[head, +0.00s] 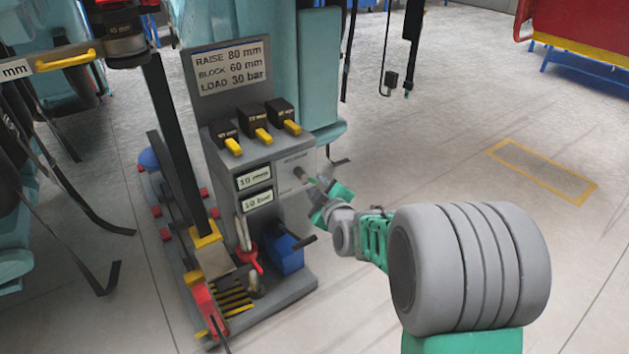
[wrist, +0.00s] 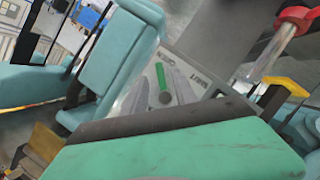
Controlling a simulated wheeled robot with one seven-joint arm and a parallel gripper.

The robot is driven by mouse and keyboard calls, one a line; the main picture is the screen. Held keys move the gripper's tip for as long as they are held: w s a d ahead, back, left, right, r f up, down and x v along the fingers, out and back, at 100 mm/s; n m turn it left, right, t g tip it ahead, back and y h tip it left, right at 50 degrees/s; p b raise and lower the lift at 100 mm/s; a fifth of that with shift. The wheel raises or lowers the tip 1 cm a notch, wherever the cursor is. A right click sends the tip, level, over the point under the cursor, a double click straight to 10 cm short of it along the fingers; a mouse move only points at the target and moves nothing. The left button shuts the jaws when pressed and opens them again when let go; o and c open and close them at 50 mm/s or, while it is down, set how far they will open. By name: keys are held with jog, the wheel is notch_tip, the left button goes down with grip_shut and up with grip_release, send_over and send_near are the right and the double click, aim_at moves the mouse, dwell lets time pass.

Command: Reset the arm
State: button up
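My gripper (head: 318,196) is at the end of my green and grey arm, beside the right side face of the grey control stand (head: 225,150). In the wrist view, a green bar with a dark round end (wrist: 162,84) shows between grey shapes that look like my fingers (wrist: 165,90), in front of a lettered panel. I cannot tell whether the fingers touch it or are closed on it.
Teal seats (head: 320,65) stand behind. The floor at right is open, with a yellow outline (head: 543,172).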

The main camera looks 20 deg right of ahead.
jog(key=v, duration=0.4)
jog(key=shift+s+r+p, duration=0.1)
jog(key=shift+s+p, duration=0.05)
jog(key=shift+p, duration=0.2)
jog(key=s+a+r+m+g+y+p, duration=0.1)
jog(key=s+a+r+m+g+p, duration=0.15)
jog(key=r+p, duration=0.65)
jog(key=s+a+r+m+g+p, duration=0.1)
jog(key=s+a+r+g+p, duration=0.2)
jog(key=r+p, duration=0.6)
jog(key=s+r+m+g+h+p, duration=0.1)
jog(key=s+r+m+g+p, duration=0.5)
jog(key=s+r+p, duration=0.8)
jog(key=s+p, duration=0.1)
jog(key=s, duration=0.1)
jog(key=shift+s+r, duration=0.4)
jog(key=shift+d, duration=0.1)
